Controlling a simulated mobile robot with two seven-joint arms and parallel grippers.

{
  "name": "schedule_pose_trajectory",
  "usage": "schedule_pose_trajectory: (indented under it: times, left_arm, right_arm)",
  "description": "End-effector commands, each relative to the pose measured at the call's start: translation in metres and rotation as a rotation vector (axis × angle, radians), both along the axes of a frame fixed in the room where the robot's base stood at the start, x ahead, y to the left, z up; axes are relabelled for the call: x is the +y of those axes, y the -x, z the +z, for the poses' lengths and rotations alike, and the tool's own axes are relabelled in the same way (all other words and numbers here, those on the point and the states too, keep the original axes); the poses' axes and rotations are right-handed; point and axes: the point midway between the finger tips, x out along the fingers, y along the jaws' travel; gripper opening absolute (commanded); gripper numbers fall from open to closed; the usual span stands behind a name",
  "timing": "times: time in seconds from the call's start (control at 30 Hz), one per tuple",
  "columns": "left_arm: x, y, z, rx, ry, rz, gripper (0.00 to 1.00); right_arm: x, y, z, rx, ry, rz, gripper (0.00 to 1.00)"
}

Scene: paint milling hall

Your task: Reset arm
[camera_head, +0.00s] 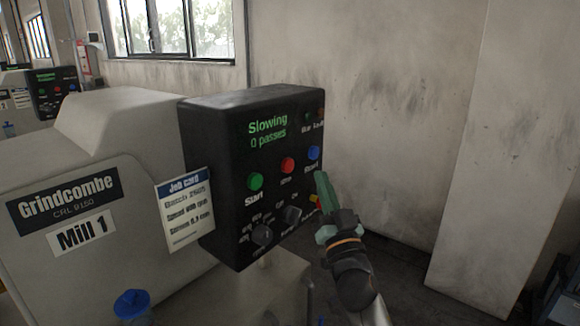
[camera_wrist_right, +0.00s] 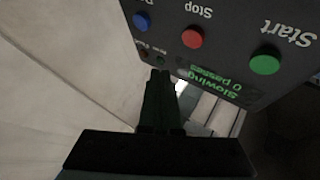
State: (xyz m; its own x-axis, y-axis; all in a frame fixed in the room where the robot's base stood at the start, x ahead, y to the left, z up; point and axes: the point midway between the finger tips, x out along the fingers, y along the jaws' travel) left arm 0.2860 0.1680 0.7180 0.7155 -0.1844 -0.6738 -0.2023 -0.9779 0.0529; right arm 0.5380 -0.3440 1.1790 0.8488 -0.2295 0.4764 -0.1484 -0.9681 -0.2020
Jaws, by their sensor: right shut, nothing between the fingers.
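My right gripper (camera_head: 322,188) is shut and empty, close to the right edge of the black control box (camera_head: 215,150), just below the blue button (camera_head: 313,153). I cannot tell whether it touches the box. In the right wrist view its shut fingers (camera_wrist_right: 160,85) point at the box's edge, which appears upside down. The box's display reads "Slowing" and "0 passes". A green Start button (camera_head: 255,181) and a red Stop button (camera_head: 288,165) are on its front. Dark knobs (camera_head: 262,234) sit below. My left gripper is not in view.
The mill body (camera_head: 110,130), marked "Grindcombe" and "Mill 1", fills the left. A job card (camera_head: 184,208) hangs beside the box. A blue-capped item (camera_head: 131,304) stands at the front. A wall and pillar (camera_head: 500,150) stand at right, with open floor before them.

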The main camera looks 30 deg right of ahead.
Motion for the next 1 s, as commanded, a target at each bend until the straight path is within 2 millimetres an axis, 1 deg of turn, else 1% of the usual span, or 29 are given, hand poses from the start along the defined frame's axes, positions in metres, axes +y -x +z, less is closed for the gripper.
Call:
schedule_pose_trajectory:
  times: [0.23, 0.3, 0.37, 0.43, 0.47, 0.57, 0.6, 0.67, 0.7, 0.77, 0.8, 0.87, 0.9, 0.97, 1.0]
  left_arm:
    - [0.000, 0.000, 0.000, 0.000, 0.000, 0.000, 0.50]
    - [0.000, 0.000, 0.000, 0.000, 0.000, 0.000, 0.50]
    - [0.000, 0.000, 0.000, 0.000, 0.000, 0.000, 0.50]
    - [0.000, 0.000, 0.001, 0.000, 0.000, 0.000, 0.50]
    - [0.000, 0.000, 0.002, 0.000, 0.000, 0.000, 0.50]
    - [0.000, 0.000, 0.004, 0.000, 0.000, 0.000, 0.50]
    - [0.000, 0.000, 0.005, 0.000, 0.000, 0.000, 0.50]
    - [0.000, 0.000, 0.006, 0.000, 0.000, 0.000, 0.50]
    - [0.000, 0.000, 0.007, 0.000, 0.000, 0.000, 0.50]
    - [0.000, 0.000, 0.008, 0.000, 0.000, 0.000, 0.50]
    - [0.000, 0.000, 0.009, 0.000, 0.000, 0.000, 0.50]
    - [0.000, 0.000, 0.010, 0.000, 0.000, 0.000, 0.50]
    - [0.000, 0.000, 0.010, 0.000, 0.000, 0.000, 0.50]
    - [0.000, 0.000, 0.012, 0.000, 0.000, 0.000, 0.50]
    - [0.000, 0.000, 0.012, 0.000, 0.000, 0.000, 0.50]
  right_arm:
    - [0.000, 0.000, 0.000, 0.000, 0.000, 0.000, 0.00]
    - [0.001, 0.000, -0.003, 0.007, 0.000, 0.001, 0.00]
    - [0.003, -0.001, -0.013, 0.032, 0.003, 0.004, 0.00]
    - [0.010, -0.002, -0.036, 0.092, 0.010, 0.013, 0.00]
    - [0.013, -0.002, -0.051, 0.128, 0.013, 0.020, 0.00]
    - [0.031, 0.004, -0.114, 0.287, 0.033, 0.049, 0.00]
    - [0.040, 0.010, -0.144, 0.361, 0.045, 0.066, 0.00]
    - [0.054, 0.022, -0.187, 0.471, 0.060, 0.095, 0.00]
    - [0.063, 0.033, -0.214, 0.541, 0.069, 0.115, 0.00]
    - [0.077, 0.052, -0.254, 0.645, 0.085, 0.149, 0.00]
    - [0.087, 0.066, -0.280, 0.714, 0.094, 0.174, 0.00]
    - [0.102, 0.091, -0.316, 0.814, 0.109, 0.215, 0.00]
    - [0.111, 0.110, -0.338, 0.880, 0.119, 0.242, 0.00]
    - [0.126, 0.138, -0.368, 0.968, 0.131, 0.288, 0.00]
    - [0.134, 0.157, -0.385, 1.022, 0.137, 0.317, 0.00]
